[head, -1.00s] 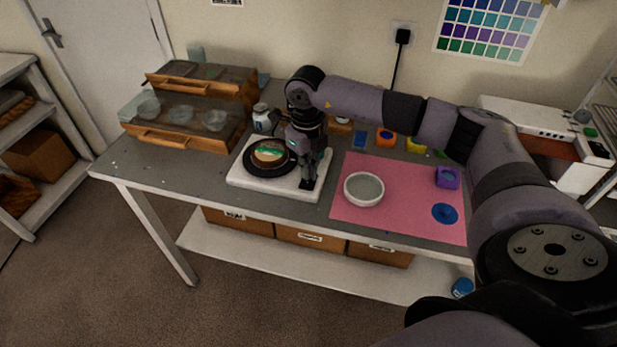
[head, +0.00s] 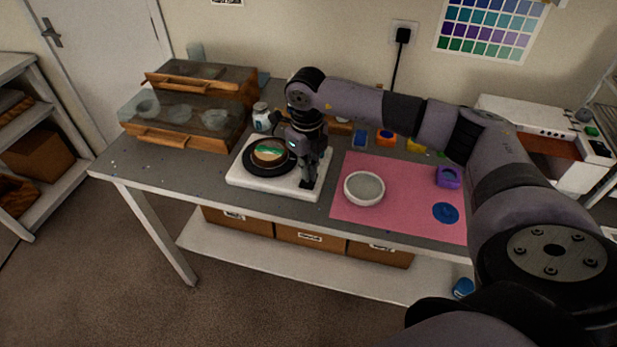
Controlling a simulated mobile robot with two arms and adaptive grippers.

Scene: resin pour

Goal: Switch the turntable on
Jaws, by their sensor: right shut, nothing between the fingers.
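The turntable (head: 245,181) is a white slab with a black round platter, standing on the grey bench. A round tan piece with a green band (head: 270,154) sits on the platter. My right gripper (head: 308,184) points down over the right side of the turntable, its fingers shut and empty, with the tips at or just above the slab's front right part. I cannot tell whether they touch it. The gripper hides that part of the slab, and no switch can be made out. My left gripper is not in view.
A pink mat (head: 400,213) with a white bowl (head: 364,188), a purple mould (head: 448,177) and a blue disc (head: 445,212) lies right of the turntable. A wooden case (head: 190,115) with clear cups stands at the left. A small jar (head: 261,115) stands behind the turntable.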

